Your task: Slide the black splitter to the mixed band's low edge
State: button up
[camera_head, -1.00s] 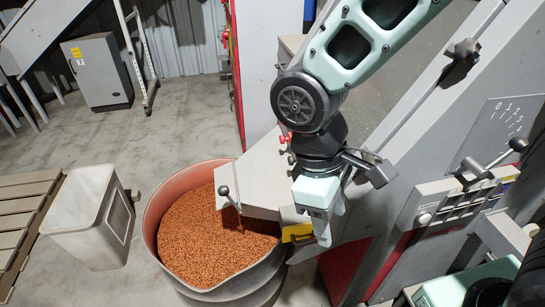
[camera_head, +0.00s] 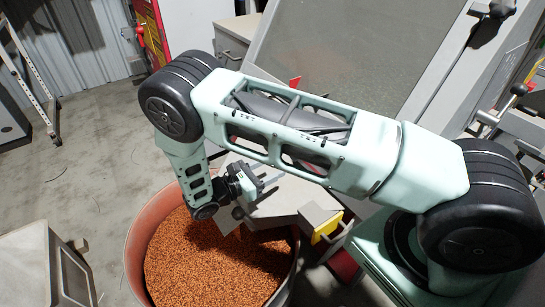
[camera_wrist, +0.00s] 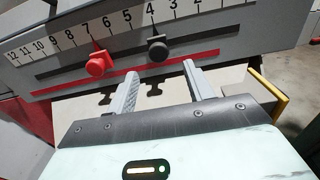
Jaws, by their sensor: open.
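The black splitter knob (camera_wrist: 157,50) sits on the numbered scale in the wrist view, its stem just below the 4. My gripper (camera_wrist: 160,71) is open and empty. Its fingers are apart, just below the black knob, the left one between the two knobs and the right one right of the black knob. I cannot tell whether they touch the panel. In the head view my gripper (camera_head: 255,187) is beside the grey chute above the bin; the splitters do not show there.
The numbered scale plate (camera_wrist: 60,42) runs above dark and red strips. A red round bin (camera_head: 146,232) full of copper-coloured granules stands below the chute (camera_head: 285,200). A yellow handle (camera_head: 327,227) sticks out at the chute's right.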

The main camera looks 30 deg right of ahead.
jog(key=shift+w+d+p, duration=0.15)
jog(key=shift+d+p, duration=0.55)
jog(key=shift+d, duration=1.2)
jog(key=shift+w+d+p, duration=0.1)
jog(key=shift+d+p, duration=0.6)
jog(key=shift+d, duration=1.15)
grip_shut()
jog(key=shift+w+f+b, duration=0.2)
jog(key=shift+w+b, duration=0.25)
jog(key=shift+w+a+f+b, duration=0.1)
jog(key=shift+w+b, duration=0.8)
jog(key=shift+w, duration=0.35)
jog(key=shift+w+r, duration=0.3)
jog(key=shift+w, duration=0.25)
